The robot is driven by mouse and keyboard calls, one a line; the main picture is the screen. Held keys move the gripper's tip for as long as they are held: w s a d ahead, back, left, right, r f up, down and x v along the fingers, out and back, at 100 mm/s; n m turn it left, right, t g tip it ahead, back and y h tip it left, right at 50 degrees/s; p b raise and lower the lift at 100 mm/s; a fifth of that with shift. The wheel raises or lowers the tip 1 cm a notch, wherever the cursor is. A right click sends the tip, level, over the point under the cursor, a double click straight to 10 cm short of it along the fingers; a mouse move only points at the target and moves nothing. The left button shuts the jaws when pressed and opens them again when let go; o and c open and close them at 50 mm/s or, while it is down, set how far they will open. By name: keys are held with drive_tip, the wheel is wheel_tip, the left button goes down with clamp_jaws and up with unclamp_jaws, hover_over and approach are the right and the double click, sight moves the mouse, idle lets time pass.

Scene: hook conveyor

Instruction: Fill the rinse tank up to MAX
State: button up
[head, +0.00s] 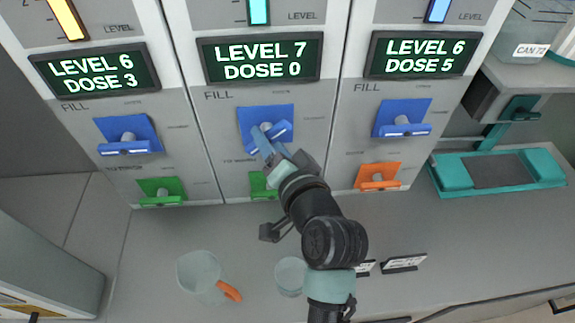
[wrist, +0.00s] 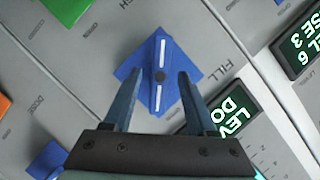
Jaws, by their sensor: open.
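My gripper (head: 268,140) is at the blue FILL lever (head: 284,131) of the middle panel. In the wrist view my gripper (wrist: 160,82) is open, with one finger on each side of this blue lever (wrist: 158,62); contact cannot be told. The middle display (head: 262,58) reads LEVEL 7, DOSE 0. The left display (head: 92,73) reads LEVEL 6, DOSE 3, and the right display (head: 424,54) reads LEVEL 6, DOSE 5. Gauges above are cut off at the top, so no MAX mark shows. No rinse label is readable.
Blue levers stand on the left (head: 128,145) and right (head: 404,127) panels. Below are green levers (head: 162,195) and an orange lever (head: 378,178). A clear jug (head: 198,272) and a clear cup (head: 290,274) stand on the counter. A teal scale-like device (head: 450,176) sits right.

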drive_tip(key=b+v, duration=0.1)
drive_tip(key=v, duration=0.9)
drive_tip(key=shift+s, duration=0.4)
drive_tip(key=shift+d+r, duration=0.1)
drive_tip(key=shift+d, duration=0.05)
idle(2.7)
drive_tip(key=r+p, duration=0.1)
drive_tip(key=p, duration=0.7)
drive_tip(key=p+x, duration=0.1)
drive_tip(key=x, duration=0.3)
drive_tip(key=p+x, duration=0.2)
drive_tip(key=x, duration=0.2)
drive_tip(key=f+p+x, duration=0.1)
drive_tip(key=p+x, duration=0.1)
drive_tip(key=x, duration=0.3)
